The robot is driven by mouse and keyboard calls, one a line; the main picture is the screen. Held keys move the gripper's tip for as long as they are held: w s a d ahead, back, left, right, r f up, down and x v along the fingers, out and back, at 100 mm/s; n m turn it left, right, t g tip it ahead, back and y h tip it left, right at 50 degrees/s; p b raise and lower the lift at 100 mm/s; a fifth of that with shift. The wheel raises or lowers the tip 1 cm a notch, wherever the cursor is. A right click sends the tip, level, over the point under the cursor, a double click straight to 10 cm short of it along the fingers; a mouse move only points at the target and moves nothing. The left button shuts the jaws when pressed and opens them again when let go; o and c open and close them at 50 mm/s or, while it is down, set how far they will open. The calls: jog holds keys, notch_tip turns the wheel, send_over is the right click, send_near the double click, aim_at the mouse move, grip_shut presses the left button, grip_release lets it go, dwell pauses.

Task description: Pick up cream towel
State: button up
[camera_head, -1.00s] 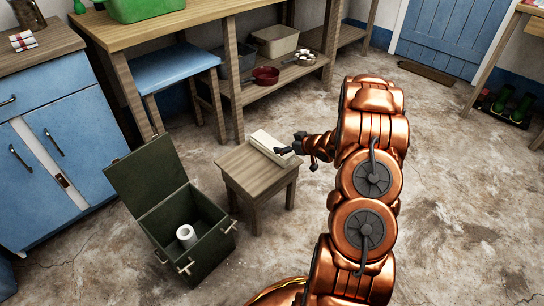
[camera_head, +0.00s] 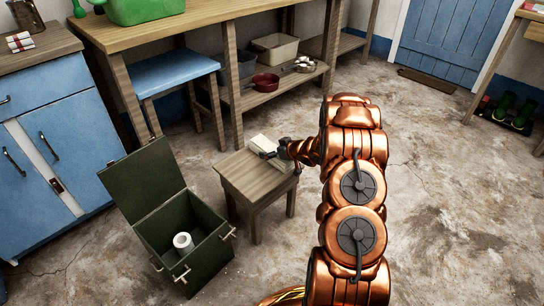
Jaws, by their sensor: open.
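The cream towel (camera_head: 260,142) lies folded on top of a small wooden stool (camera_head: 235,174), near its back edge. My gripper (camera_head: 271,154) is at the towel's right side, low over the stool top. It is open, and its dark fingers overlap the towel in this view. I cannot tell whether they touch it. My arm and gripper hide the towel's right part and some of the stool's right side.
An open dark green box (camera_head: 205,255) with a white roll (camera_head: 183,241) inside stands left of the stool. A wooden workbench (camera_head: 190,17) and a blue-topped stool (camera_head: 170,70) stand behind. Blue cabinets (camera_head: 75,125) are at the left.

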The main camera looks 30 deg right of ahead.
jog(key=c, duration=1.3)
jog(key=shift+r, duration=0.2)
jog(key=shift+c, duration=0.2)
